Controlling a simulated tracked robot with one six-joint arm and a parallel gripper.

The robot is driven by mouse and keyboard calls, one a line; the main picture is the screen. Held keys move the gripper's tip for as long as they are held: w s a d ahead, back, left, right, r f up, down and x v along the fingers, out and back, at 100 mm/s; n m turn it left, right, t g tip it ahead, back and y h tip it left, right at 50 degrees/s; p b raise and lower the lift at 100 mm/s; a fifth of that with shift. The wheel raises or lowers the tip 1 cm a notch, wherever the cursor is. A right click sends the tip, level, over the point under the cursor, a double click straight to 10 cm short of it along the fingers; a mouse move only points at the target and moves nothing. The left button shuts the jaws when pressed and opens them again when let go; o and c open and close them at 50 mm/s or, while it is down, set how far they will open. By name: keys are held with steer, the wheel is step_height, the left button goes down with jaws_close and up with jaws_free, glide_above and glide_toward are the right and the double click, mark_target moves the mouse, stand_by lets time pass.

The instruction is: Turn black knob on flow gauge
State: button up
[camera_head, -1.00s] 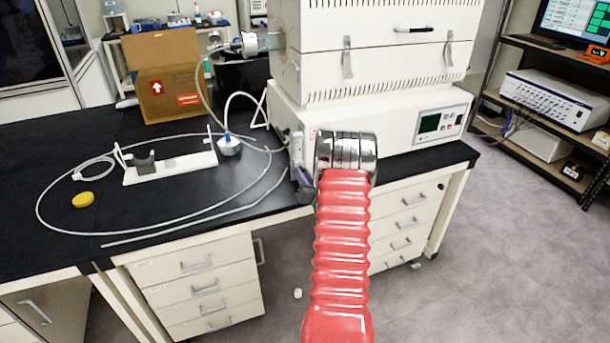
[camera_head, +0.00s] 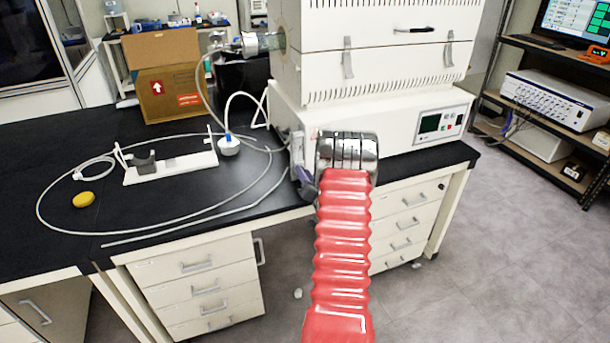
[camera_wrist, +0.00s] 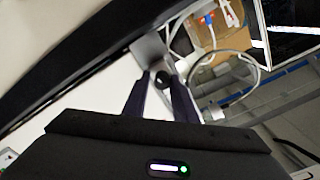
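The black knob (camera_wrist: 162,79) shows in the wrist view on a grey piece of the flow gauge (camera_wrist: 150,50). In the head view the flow gauge (camera_head: 297,148) is a small pale upright part at the left end of the white furnace base, and its knob is hidden. My gripper (camera_wrist: 161,77) has its two dark purple fingers apart, one on each side of the knob. A gap seems to show beside the knob, so I see no clear grip. In the head view my gripper (camera_head: 305,181) is mostly hidden behind my red arm and its metal joint.
The white furnace (camera_head: 385,70) stands right behind my gripper. On the black bench, a thin tube (camera_head: 190,218) loops around a white stand (camera_head: 172,170), with a yellow object (camera_head: 83,199) nearby. A cardboard box (camera_head: 170,85) stands further back.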

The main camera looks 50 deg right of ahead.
steer(key=o, duration=0.4)
steer(key=shift+c, duration=0.2)
steer(key=shift+a, duration=0.1)
steer(key=v, duration=1.3)
steer(key=shift+s+a, duration=0.15)
steer(key=shift+s, duration=0.15)
